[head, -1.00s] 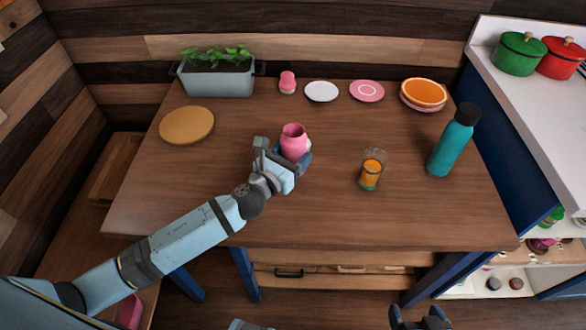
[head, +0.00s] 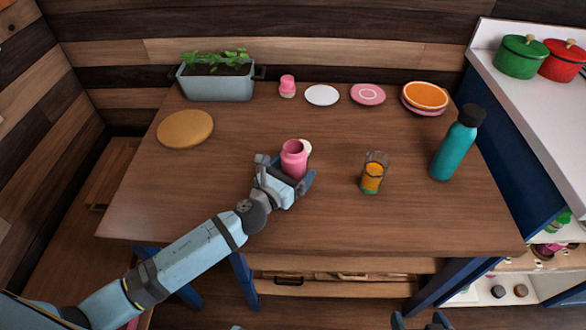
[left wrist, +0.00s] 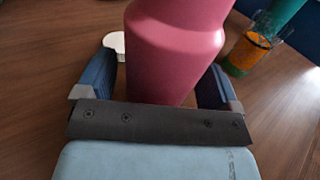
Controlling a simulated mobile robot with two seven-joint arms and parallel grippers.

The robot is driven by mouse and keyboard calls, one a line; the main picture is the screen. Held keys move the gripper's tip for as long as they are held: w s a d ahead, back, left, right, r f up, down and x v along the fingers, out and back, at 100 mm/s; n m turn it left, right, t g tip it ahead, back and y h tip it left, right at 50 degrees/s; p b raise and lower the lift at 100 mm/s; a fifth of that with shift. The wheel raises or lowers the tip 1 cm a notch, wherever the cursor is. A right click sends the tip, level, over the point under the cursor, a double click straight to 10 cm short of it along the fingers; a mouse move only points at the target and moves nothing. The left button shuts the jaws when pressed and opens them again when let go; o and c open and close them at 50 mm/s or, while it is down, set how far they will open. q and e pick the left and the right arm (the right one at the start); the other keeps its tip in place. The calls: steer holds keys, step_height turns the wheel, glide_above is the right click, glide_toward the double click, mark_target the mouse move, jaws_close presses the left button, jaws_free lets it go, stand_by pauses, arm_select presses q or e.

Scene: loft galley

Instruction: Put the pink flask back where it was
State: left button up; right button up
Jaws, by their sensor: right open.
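The pink flask (head: 293,163) is near the middle of the table, roughly upright with its mouth up. My left gripper (head: 286,178) has its fingers on either side of it and appears shut on it. In the left wrist view the flask (left wrist: 172,55) fills the space between the two blue fingers (left wrist: 158,85); the contact itself is partly hidden. I cannot tell whether its base touches the table. A small pale round thing (head: 307,147) lies just behind it, partly hidden. My right gripper (head: 422,322) is at the bottom edge, open and empty.
A glass with orange contents (head: 372,178) and a teal bottle (head: 455,148) stand to the right. A planter (head: 215,86), small pink vase-like item (head: 287,87), white plate (head: 322,95), pink plate (head: 368,94) and orange-topped plates (head: 425,97) line the back. A tan round mat (head: 185,129) lies left.

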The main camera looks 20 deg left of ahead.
arm_select(q)
steer(key=shift+r, duration=0.25)
steer(key=v, duration=1)
steer(key=shift+s+a+f, duration=0.1)
steer(key=shift+s+f, duration=0.05)
steer(key=shift+s, duration=0.1)
steer(key=shift+b+v, duration=0.3)
steer(key=shift+v, duration=0.45)
